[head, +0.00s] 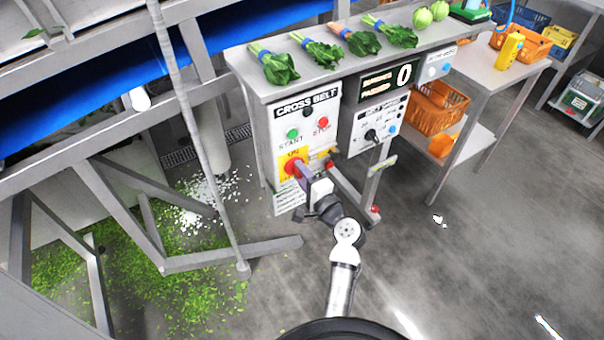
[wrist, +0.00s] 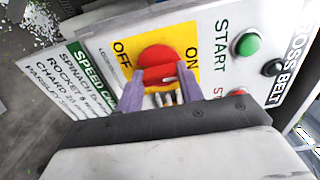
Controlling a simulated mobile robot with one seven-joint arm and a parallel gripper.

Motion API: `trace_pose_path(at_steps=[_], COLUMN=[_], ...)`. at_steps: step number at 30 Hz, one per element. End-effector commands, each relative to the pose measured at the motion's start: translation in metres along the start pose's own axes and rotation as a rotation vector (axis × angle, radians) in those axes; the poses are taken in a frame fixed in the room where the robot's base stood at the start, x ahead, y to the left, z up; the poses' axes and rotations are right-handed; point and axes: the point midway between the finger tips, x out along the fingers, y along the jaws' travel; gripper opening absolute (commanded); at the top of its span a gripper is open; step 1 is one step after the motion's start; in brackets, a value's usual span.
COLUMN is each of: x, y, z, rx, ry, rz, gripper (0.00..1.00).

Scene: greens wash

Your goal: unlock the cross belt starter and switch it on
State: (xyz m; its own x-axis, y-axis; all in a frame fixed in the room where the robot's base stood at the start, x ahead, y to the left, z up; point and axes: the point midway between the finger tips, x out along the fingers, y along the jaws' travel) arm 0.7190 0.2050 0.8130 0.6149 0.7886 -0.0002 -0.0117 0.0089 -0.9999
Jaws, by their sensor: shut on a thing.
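The cross belt starter panel (head: 300,135) is a white box under the bench top, with a green START button (head: 293,134) and a red STOP button (head: 323,122). Its red rotary switch (wrist: 158,65) sits on a yellow plate (wrist: 193,40) marked OFF and ON. My gripper (wrist: 160,92) is at this switch, its purple fingers on either side of the red handle and shut on it. The lower part of the plate is partly hidden by my gripper. In the head view my gripper (head: 300,175) reaches the panel from the front. I cannot make out a lock on the switch.
Bunched greens (head: 320,52) lie on the bench top above. A grey frame post (head: 375,180) stands close to my gripper's right. Leaves litter the floor at left.

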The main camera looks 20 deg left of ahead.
Motion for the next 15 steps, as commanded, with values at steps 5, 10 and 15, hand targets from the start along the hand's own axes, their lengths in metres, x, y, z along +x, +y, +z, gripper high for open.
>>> trace_pose_path(at_steps=[5, 10, 15], x=[-0.0006, -0.0005, -0.0003], y=[0.0007, 0.0007, 0.0004], z=[-0.0006, -0.0005, -0.0003], rx=[0.004, 0.003, 0.002], ry=[0.001, 0.001, 0.001], rz=[0.000, 0.001, 0.000], gripper=[0.14, 0.49, 0.59])
